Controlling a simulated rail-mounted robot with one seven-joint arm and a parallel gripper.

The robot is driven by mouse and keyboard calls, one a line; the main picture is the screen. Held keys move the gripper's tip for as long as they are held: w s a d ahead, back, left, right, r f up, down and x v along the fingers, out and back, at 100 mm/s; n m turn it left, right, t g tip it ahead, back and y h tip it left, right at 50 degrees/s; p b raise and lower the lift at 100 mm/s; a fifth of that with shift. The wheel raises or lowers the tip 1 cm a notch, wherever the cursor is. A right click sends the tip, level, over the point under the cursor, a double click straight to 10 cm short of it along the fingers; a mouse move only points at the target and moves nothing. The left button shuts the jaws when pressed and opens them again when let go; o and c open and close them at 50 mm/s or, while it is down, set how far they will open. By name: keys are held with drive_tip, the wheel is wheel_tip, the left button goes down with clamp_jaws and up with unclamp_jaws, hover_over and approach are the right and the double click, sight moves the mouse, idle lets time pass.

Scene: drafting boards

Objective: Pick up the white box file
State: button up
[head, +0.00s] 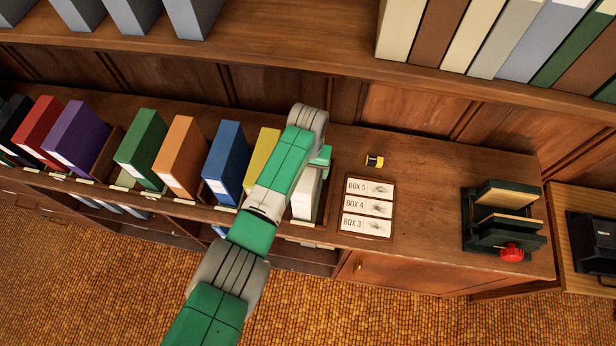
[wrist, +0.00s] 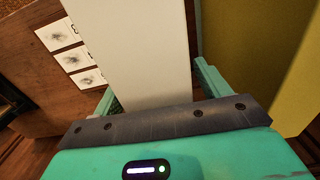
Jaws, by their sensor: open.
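The white box file (head: 305,204) stands upright on the wooden counter, right of the yellow file, and my arm partly covers it in the head view. In the wrist view, the white box file (wrist: 146,55) fills the middle, between the two green fingers of my gripper (wrist: 158,88). One finger is on each side of it. My gripper (head: 320,158) is at the top of the box file in the head view. The jaws are open. I cannot tell whether either finger touches the file.
The yellow file (head: 264,152) stands close on the left, and it is beside the right finger in the wrist view (wrist: 258,60). A blue file (head: 226,160) and several others stand farther left. A card board (head: 367,207) lies to the right. An upper shelf (head: 330,62) overhangs behind.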

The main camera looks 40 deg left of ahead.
drive_tip(key=shift+f, duration=0.1)
clamp_jaws()
idle(0.4)
